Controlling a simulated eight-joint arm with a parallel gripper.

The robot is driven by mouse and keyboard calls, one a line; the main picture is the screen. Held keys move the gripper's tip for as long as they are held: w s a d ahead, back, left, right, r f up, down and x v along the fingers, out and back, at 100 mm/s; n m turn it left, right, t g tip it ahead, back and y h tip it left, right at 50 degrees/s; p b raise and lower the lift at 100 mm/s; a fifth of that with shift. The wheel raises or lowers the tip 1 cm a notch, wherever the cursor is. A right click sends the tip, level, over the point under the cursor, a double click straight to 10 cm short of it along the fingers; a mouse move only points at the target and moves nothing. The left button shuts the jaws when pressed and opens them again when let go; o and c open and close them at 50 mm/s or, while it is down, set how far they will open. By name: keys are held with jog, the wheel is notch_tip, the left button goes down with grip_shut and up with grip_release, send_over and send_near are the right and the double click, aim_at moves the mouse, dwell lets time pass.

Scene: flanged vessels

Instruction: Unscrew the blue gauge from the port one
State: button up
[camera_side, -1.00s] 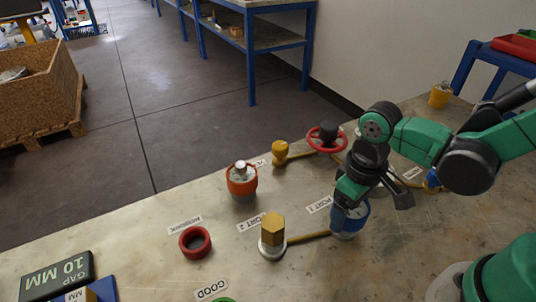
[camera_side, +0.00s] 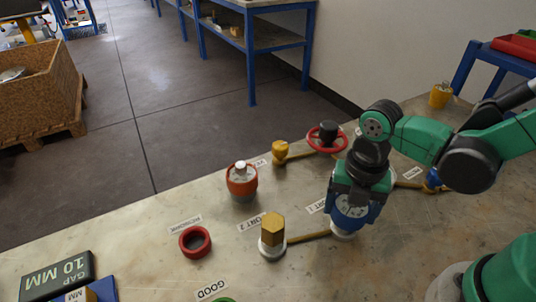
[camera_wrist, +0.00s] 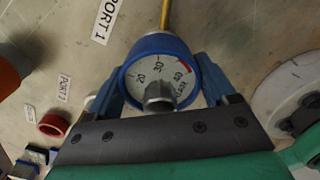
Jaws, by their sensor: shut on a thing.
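The blue gauge (camera_side: 350,212) stands at the Port 1 label, on a white flanged base (camera_side: 343,236) joined to a brass pipe. In the wrist view the gauge (camera_wrist: 135,49) shows its white dial with a red mark and a grey hex nut at its centre. My gripper (camera_side: 355,200) is over the gauge, and its two blue-grey fingers lie on either side of the blue rim. It is shut on the gauge. The threads under the gauge are hidden.
A brass hex plug (camera_side: 273,228) stands at Port 2, left of the gauge. An orange-red vessel (camera_side: 242,181), a red ring (camera_side: 195,242) and a red handwheel (camera_side: 327,138) stand nearby. The bench front right of the gauge is mostly clear.

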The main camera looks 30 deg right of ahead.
jog(key=shift+n, duration=0.6)
jog(key=shift+r, duration=0.1)
jog(key=shift+r, duration=1.2)
jog(key=shift+r, duration=2.05)
